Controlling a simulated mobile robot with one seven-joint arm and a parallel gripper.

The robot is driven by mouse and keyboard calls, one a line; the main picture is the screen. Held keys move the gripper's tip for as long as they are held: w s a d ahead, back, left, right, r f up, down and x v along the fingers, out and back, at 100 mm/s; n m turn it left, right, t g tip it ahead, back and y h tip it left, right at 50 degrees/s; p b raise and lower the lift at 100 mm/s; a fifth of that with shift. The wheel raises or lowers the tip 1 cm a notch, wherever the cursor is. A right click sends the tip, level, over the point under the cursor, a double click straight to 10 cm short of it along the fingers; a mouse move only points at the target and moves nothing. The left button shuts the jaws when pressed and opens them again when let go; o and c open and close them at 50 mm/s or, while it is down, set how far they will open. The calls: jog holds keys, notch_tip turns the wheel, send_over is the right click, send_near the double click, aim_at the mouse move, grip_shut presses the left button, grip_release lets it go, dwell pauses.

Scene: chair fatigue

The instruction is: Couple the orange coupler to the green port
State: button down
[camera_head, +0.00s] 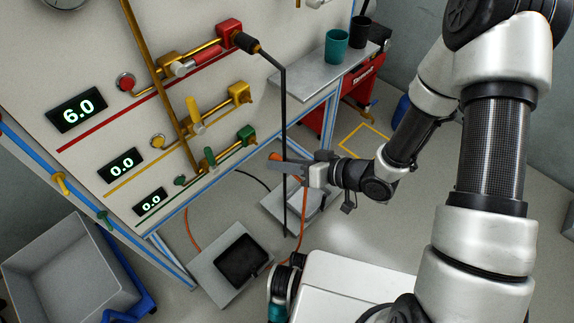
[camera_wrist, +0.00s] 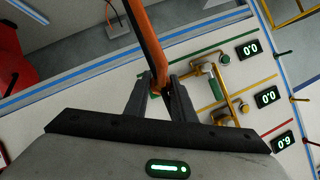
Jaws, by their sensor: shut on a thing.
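The orange coupler (camera_head: 276,157) is between the fingers of my gripper (camera_head: 284,165), which is shut on it below and right of the green port. The green port (camera_head: 246,135) is the green block at the right end of the lowest pipe line on the panel. The coupler and port look apart in the head view. In the wrist view, the orange coupler and hose (camera_wrist: 147,42) pass between the fingers of my gripper (camera_wrist: 160,92). The port's mouth cannot be made out there.
A black coupler (camera_head: 244,42) sits on the red port (camera_head: 229,31), and its black hose hangs down in front of the panel near my gripper. The yellow port (camera_head: 241,92) is bare. A shelf (camera_head: 310,75) with cups juts out at right. A grey bin (camera_head: 70,265) stands lower left.

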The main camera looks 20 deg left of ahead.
aim_at(279, 155)
jog(key=shift+w+a, duration=0.3)
jog(key=shift+a, duration=0.35)
jog(key=shift+w+a, duration=0.35)
jog(key=shift+a, duration=0.25)
jog(key=shift+w+a, duration=0.3)
jog(key=shift+a, duration=0.35)
jog(key=shift+w+a, duration=0.35)
jog(key=shift+a, duration=0.3)
jog(key=shift+w+a, duration=0.3)
jog(key=shift+a, duration=0.3)
dwell(0.7)
jog(key=c, duration=1.4)
grip_release()
jog(key=p+v, duration=0.5)
jog(key=v, duration=1.2)
jog(key=shift+d+r, duration=0.15)
